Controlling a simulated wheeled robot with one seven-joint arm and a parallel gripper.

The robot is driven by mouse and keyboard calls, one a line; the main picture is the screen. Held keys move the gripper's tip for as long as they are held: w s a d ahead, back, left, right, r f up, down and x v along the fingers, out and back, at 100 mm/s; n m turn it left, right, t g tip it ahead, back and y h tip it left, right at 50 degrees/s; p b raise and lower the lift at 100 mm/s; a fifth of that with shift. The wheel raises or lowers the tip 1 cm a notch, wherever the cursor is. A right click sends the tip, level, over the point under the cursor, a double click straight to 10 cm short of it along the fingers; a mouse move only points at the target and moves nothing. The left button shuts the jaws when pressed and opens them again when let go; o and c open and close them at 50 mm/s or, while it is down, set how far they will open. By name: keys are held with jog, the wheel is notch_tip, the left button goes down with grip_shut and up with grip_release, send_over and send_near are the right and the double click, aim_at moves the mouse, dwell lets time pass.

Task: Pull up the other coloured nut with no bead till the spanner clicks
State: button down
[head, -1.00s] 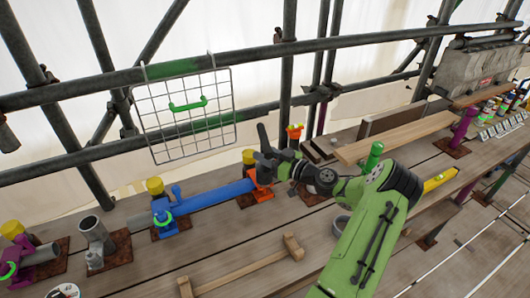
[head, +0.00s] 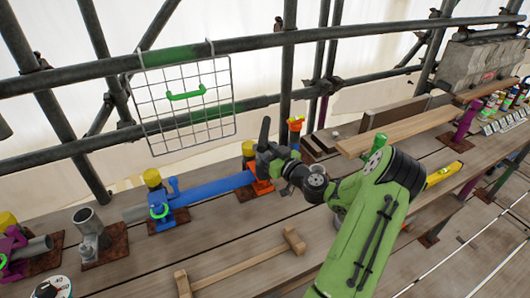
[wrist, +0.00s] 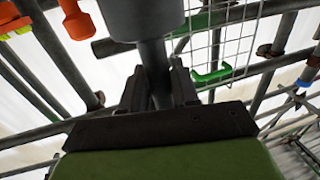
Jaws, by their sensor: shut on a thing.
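My gripper (wrist: 158,90) is shut on a grey bar (wrist: 152,55), which looks like the spanner's handle; a thicker grey block (wrist: 143,15) tops it in the wrist view. In the head view my gripper (head: 284,168) is beside the orange coupler (head: 262,187), with a dark upright piece (head: 265,131) above it. Whether the spanner sits on a nut is hidden. The blue coupler (head: 163,216) carries a green ring, as does the purple coupler (head: 12,240) at the far left. I see no ring on the orange one, though my gripper partly covers it.
A wire rack (head: 184,117) with a green handle hangs on the scaffold rail behind. A wooden piece (head: 240,262) lies in front on the planks. A plank (head: 400,132), a yellow level (head: 443,174) and a purple post (head: 466,124) are at right. The front boards are mostly clear.

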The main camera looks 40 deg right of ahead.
aim_at(265, 130)
jog(key=shift+a+m+h+b, duration=0.1)
jog(key=shift+m+h+b, duration=0.7)
jog(key=shift+h+b, duration=0.35)
jog(key=shift+m+g+h+b, duration=0.45)
jog(key=shift+m+h, duration=0.25)
jog(key=shift+h, duration=0.45)
jog(key=shift+m+h, duration=0.3)
jog(key=shift+h, duration=0.1)
jog(key=shift+r+g, duration=0.1)
jog(key=shift+g, duration=0.15)
jog(key=shift+r+p, duration=2.65)
jog(key=shift+r, duration=1.1)
